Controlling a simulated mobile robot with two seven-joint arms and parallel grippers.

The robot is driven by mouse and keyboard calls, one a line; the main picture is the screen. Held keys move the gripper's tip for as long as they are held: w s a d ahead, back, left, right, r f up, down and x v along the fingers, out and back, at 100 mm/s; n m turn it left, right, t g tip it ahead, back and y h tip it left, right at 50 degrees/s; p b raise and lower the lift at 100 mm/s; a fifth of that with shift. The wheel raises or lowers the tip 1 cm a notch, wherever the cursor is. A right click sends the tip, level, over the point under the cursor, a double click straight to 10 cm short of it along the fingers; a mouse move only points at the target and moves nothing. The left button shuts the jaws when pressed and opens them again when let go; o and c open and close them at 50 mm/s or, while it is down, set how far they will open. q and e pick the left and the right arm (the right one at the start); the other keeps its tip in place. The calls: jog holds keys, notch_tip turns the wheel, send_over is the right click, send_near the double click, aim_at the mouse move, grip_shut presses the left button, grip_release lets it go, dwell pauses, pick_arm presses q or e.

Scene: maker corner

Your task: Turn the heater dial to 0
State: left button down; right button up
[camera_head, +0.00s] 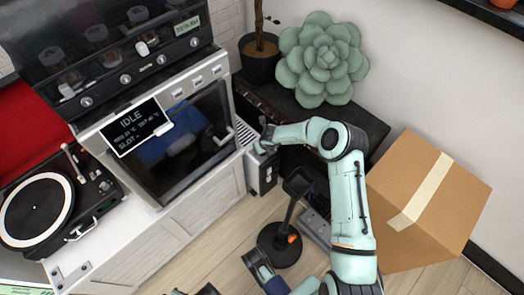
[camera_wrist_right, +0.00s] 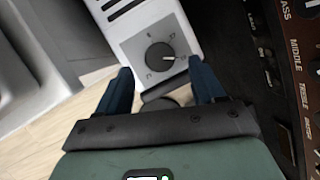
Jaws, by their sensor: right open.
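The heater (camera_head: 246,132) is a narrow white unit with a slotted top, beside the oven cabinet. In the right wrist view, its grey panel (camera_wrist_right: 133,48) carries the round black dial (camera_wrist_right: 158,57). The dial's light pointer mark points to the right of the picture; the small numbers around it are hard to read. My right gripper (camera_wrist_right: 160,68) is open, with its two dark blue fingers on either side of the dial's lower part and a gap to each side. In the head view my right gripper (camera_head: 263,145) is at the heater's front. A dark part of mine shows at the bottom edge, possibly my left gripper (camera_head: 258,266).
A black amplifier-like speaker (camera_wrist_right: 275,60) stands close on the dial's right. A cardboard box (camera_head: 425,205) stands right of my right arm. A black round-based stand (camera_head: 280,245) is on the floor below the heater. A turntable (camera_head: 38,210) sits at left.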

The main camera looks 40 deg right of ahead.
jog(key=x, duration=0.2)
jog(key=shift+w+f+b, duration=0.15)
jog(key=shift+f+b, duration=0.2)
jog(key=shift+f, duration=0.05)
jog(key=shift+w+d+f, duration=0.1)
jog(key=shift+w+f, duration=0.1)
jog(key=shift+f, duration=0.2)
pick_arm(q)
jog(key=shift+s+a+f, duration=0.2)
jog(key=shift+s+f, duration=0.1)
jog(key=shift+f, duration=0.3)
jog(key=shift+s+a+f, duration=0.15)
jog(key=shift+s+f, duration=0.1)
jog(key=shift+f, duration=0.3)
pick_arm(e)
jog(key=c, duration=1.1)
jog(key=shift+o, duration=0.3)
pick_arm(q)
jog(key=shift+w+r, duration=0.1)
jog(key=shift+r, duration=0.05)
